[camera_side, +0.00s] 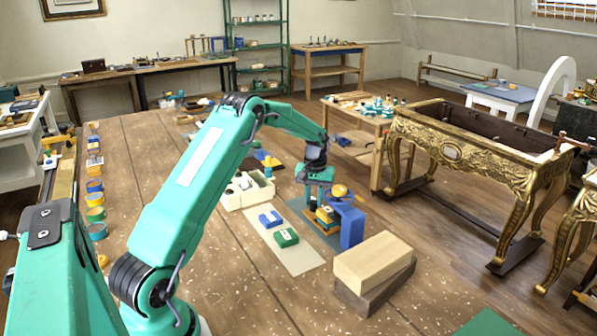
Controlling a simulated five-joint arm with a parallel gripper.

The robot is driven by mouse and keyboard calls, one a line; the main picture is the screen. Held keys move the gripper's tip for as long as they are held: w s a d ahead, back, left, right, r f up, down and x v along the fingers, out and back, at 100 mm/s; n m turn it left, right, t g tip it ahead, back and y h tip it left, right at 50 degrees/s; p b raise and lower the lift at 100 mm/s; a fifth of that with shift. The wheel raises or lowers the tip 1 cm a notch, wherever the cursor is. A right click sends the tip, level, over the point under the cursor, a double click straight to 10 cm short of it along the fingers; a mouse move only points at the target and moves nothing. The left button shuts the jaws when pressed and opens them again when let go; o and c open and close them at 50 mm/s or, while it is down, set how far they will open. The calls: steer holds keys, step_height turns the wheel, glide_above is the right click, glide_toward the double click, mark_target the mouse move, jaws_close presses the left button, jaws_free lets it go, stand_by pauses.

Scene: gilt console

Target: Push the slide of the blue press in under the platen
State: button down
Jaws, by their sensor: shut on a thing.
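The blue press (352,228) stands near the right side of the wooden table, with a yellow round knob (340,190) on top. Its orange-yellow slide (325,225) shows low at the press's left side, sticking out from under the blue upper part, with a small coloured block on it. My gripper (311,208) points down at the left end of the slide and is shut on it. The fingertips are small and partly lost against the slide and the dark mat. The platen's underside is hidden by the press frame and my gripper.
A pale wood block (373,260) lies on a darker one in front of the press. A cream strip (290,252) holds a blue block (270,219) and a green block (286,238). A white divided tray (246,197) stands behind it. The table's front middle is clear.

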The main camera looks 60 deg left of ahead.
steer(key=shift+d+r, duration=0.1)
steer(key=shift+d, duration=0.2)
steer(key=c, duration=1.2)
jaws_free()
steer(key=shift+r, duration=3.9)
